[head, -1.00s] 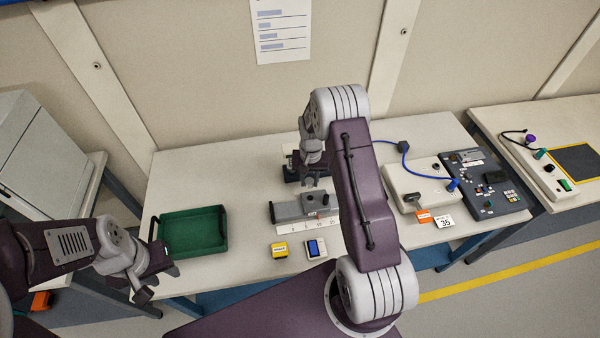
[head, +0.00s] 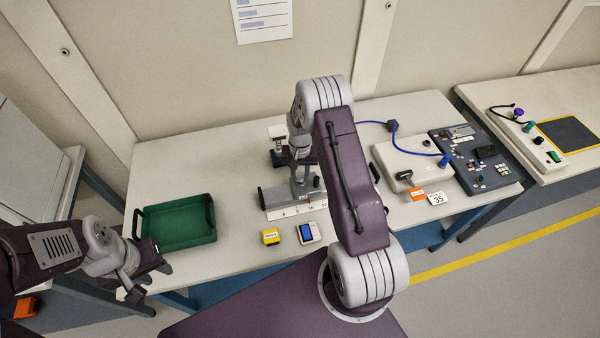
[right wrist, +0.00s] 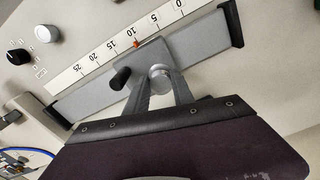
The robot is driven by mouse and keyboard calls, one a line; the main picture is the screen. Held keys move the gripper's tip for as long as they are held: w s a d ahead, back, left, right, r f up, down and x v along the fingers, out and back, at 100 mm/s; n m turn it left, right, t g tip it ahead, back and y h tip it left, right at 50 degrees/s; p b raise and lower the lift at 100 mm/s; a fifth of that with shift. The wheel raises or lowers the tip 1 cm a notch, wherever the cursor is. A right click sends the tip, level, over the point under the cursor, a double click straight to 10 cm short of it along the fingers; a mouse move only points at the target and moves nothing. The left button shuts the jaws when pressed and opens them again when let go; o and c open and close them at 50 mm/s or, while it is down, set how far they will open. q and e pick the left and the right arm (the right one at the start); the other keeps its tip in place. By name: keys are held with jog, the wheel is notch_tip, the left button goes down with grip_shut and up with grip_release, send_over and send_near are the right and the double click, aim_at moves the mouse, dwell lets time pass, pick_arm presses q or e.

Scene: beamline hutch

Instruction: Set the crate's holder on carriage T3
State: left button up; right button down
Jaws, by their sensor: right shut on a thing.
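My right gripper (head: 299,190) is over the grey rail (head: 272,198) on the bench. In the right wrist view its fingers (right wrist: 160,85) are shut on a small round silver piece (right wrist: 160,72), which I take for the holder. The piece stands at the grey carriage (right wrist: 150,55), which has a black knob and a red pointer near 10 on the scale. I cannot tell whether the piece is seated there or just above, and no T3 label is readable. The green crate (head: 212,212) looks empty. My left gripper (head: 150,281) is open and empty beside the crate's front left corner.
A yellow box (head: 270,237) and a blue-screened meter (head: 308,233) lie in front of the rail. A dark stand (head: 278,156) is behind it. A pale control box (head: 405,163) with a blue cable and a dark panel (head: 475,160) are to the right.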

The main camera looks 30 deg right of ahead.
jog(key=shift+f+b, duration=0.4)
jog(key=shift+f, duration=0.35)
dwell(0.6)
jog(key=c, duration=1)
grip_release()
notch_tip(320, 180, up, 9)
jog(key=shift+r+b, duration=0.1)
jog(key=shift+b, duration=0.65)
